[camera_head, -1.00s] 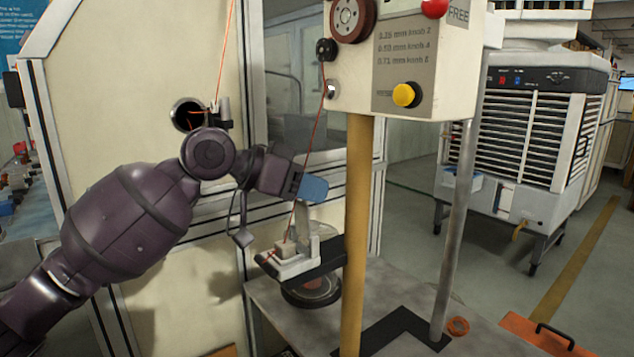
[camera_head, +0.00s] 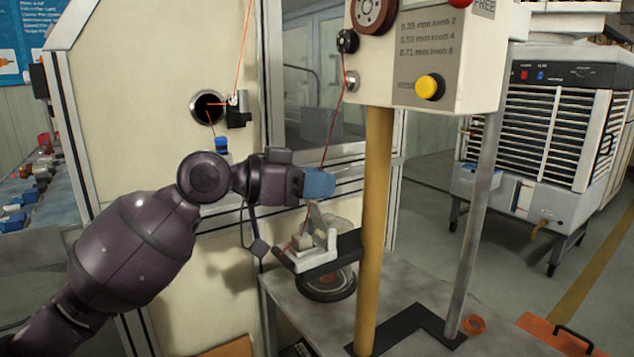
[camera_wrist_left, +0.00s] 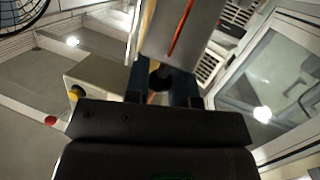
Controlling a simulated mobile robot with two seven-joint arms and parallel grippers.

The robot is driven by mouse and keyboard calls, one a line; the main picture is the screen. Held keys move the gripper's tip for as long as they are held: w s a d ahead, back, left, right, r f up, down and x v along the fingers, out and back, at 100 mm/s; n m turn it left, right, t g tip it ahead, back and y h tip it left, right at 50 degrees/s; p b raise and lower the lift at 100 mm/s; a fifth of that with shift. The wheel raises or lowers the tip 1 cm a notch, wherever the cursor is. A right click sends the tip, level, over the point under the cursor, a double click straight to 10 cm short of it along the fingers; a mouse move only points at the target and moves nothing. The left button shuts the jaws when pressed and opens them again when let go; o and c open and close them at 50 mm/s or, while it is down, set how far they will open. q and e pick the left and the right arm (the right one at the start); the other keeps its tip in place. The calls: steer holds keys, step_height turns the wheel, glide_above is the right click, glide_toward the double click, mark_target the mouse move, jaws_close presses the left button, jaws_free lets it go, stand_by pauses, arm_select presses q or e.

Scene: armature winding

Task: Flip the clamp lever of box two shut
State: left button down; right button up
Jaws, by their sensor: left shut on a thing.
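My left gripper (camera_head: 319,185), with blue fingertips, is shut just above the small white clamp (camera_head: 318,257) on a dark bracket. A pale grey lever-like plate (camera_head: 317,220) rises from the clamp to the fingertips, and the gripper appears shut on its top; the fingers hide the contact. In the left wrist view the blue fingers (camera_wrist_left: 165,88) flank a dark round part, with a grey plate (camera_wrist_left: 185,35) and red wire beyond. Red wire (camera_head: 333,125) runs from the box (camera_head: 480,75) down behind the gripper to the clamp. My right gripper is out of view.
A yellow post (camera_head: 375,230) stands close right of the gripper, with a grey post (camera_head: 470,220) further right. A cream machine panel (camera_head: 150,80) with a round hole (camera_head: 208,107) is behind my arm. A grey table (camera_head: 400,305) lies below.

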arm_select(q)
steer(key=c, duration=1)
jaws_free()
steer(key=v, duration=1)
steer(key=shift+s+a+p, duration=0.15)
steer(key=shift+a+p, duration=0.2)
steer(key=shift+p, duration=0.05)
